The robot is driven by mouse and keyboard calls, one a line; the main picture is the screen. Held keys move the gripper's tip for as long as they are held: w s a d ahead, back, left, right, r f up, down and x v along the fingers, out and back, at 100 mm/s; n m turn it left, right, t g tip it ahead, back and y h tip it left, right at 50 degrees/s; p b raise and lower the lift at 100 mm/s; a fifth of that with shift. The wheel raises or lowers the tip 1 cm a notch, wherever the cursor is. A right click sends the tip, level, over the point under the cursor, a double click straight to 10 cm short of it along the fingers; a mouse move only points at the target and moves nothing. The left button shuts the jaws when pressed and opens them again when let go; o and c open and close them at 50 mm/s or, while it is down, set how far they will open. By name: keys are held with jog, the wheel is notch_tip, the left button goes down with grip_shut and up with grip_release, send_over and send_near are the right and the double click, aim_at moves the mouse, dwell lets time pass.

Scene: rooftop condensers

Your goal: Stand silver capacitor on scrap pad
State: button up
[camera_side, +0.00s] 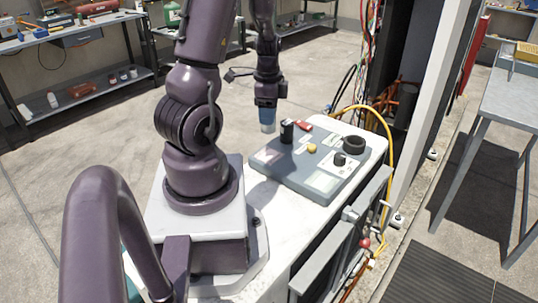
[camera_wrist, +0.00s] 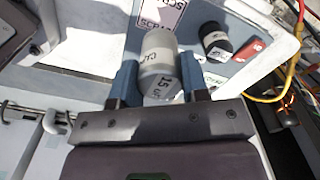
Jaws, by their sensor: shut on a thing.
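The silver capacitor (camera_wrist: 160,48) is a light grey cylinder with "15" printed on its near end. My gripper (camera_side: 267,106) is shut on it, with a blue finger on each side in the wrist view. In the side view the capacitor (camera_side: 267,127) hangs below my gripper, roughly upright, over the far left part of the grey board (camera_side: 300,188); its exact height above the board is hard to tell. In the wrist view a white label reading "SCR" (camera_wrist: 167,10) lies just beyond the capacitor, which partly hides that area.
A black cylinder (camera_side: 287,133) and a red block (camera_side: 304,126) stand close to the right of the capacitor. A yellow piece (camera_side: 312,148), a black knob-like piece (camera_side: 339,159) and a black ring (camera_side: 353,143) sit farther right. A yellow cable (camera_side: 383,122) curves behind the board.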

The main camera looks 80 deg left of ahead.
notch_tip(320, 180, down, 3)
jog(key=shift+f+n, duration=0.2)
jog(key=shift+n, duration=0.1)
jog(key=shift+f, duration=2.3)
jog(key=shift+f, duration=0.1)
jog(key=o, duration=1)
jog(key=shift+c, duration=0.2)
